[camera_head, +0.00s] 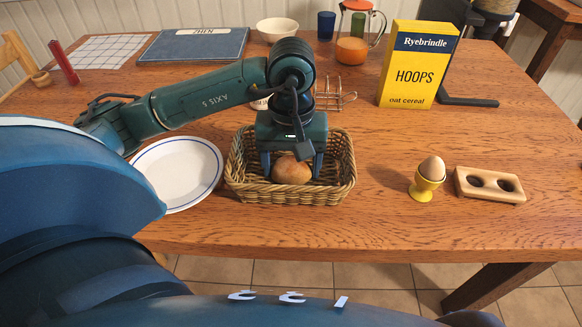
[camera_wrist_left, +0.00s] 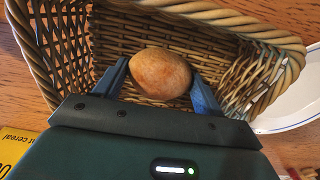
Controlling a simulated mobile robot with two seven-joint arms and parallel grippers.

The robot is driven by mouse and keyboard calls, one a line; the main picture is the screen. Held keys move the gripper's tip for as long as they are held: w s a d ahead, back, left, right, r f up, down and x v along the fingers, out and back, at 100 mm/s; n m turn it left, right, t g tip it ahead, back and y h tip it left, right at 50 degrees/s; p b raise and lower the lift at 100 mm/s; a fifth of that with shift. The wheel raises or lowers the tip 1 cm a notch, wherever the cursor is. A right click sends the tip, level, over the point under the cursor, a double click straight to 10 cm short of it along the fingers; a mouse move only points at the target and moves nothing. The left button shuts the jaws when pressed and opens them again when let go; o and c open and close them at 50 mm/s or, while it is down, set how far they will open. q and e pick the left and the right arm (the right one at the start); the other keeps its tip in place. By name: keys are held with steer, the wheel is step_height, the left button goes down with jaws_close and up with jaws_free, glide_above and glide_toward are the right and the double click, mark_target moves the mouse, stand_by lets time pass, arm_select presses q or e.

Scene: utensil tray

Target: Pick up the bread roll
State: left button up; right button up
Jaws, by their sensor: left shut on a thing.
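The bread roll (camera_head: 292,170) is round and golden brown and sits inside the wicker basket (camera_head: 240,190). My left gripper (camera_head: 291,172) reaches down into the basket from above, with one finger on each side of the roll. In the left wrist view the roll (camera_wrist_left: 160,73) lies between the two blue fingers (camera_wrist_left: 160,88), which are shut on it. The basket's woven wall (camera_wrist_left: 35,50) surrounds it there. I cannot tell whether the roll is clear of the basket floor. My right gripper is not in view.
A white plate with a blue rim (camera_head: 180,172) is left of the basket. An egg in a yellow cup (camera_head: 426,184) and a wooden holder with two hollows (camera_head: 490,198) are at the right. A cereal box (camera_head: 415,65) and a toast rack (camera_head: 335,97) stand behind.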

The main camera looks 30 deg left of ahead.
arm_select(q)
steer(key=shift+c, duration=1.1)
